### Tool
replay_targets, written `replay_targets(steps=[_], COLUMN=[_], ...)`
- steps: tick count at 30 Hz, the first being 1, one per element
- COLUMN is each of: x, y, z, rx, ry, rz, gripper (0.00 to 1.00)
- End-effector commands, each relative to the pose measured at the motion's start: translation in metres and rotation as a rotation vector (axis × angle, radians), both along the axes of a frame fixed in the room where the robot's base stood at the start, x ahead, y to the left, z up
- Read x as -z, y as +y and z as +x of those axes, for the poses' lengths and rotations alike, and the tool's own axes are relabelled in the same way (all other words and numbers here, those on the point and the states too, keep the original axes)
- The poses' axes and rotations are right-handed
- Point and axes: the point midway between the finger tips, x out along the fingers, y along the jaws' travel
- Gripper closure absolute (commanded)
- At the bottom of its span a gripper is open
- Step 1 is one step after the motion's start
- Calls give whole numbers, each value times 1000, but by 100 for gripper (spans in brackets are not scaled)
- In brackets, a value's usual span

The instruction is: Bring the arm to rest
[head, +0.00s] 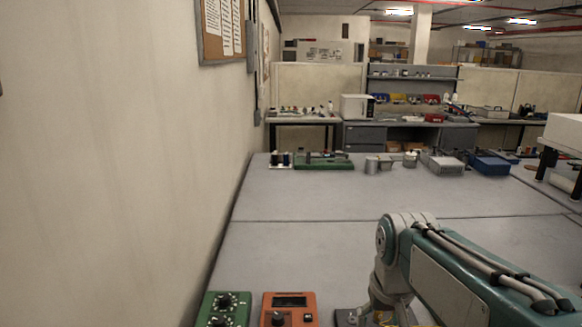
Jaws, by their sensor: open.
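Nothing held can be seen.
A grey bench (300,240) is mostly clear in the middle. A green box (222,308) and an orange meter (289,308) stand at its near edge, left of my arm. Several parts and bins line its far edge. A wall (110,160) closes the left.

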Motion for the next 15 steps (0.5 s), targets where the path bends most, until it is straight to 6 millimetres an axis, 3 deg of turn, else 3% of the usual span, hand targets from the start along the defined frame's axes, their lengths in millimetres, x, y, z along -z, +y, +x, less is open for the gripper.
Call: replay_targets(steps=[9,15], x=[-2,9], y=[0,0], z=[-81,-112], rx=[0,-1], ry=[-188,-270], rz=[0,1], gripper=[28,28])
